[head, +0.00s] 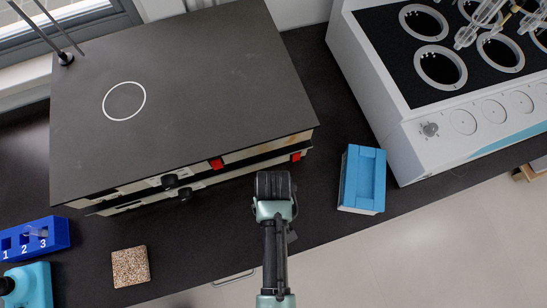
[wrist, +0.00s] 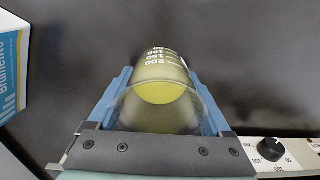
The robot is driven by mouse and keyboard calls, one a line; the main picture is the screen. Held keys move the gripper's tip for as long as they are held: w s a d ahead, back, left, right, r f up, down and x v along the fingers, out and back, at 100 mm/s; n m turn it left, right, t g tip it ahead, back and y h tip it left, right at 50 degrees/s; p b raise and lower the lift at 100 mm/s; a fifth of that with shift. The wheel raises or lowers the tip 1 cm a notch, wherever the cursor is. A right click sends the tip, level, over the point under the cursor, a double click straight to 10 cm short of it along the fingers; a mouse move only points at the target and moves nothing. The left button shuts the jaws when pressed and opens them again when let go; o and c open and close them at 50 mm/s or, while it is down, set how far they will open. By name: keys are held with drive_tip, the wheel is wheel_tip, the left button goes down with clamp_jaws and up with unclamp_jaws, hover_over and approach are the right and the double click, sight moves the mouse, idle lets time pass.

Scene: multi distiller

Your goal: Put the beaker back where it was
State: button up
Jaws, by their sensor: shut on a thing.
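My gripper (head: 274,183) is in front of the right part of the dark-topped stirrer plate (head: 215,60) in the head view. In the wrist view its blue fingers are shut around the glass beaker (wrist: 165,88). The beaker has white volume marks and holds yellow-green liquid. The beaker is hidden in the head view. Whether its base touches a surface cannot be told. A white circle (head: 124,101) is drawn on the left part of the plate's top, with nothing on it.
A blue box (head: 362,180) lies right of my gripper, before a white multi-place heating unit (head: 405,130). A blue numbered rack (head: 35,237) and a speckled square pad (head: 130,267) are at lower left. Plate knobs (wrist: 270,149) show close by. Black bench (head: 215,225) around my gripper is mostly clear.

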drive_tip(key=o, duration=1.4)
drive_tip(key=shift+f, duration=0.1)
wheel_tip(320, 180, up, 12)
drive_tip(key=shift+r, duration=0.15)
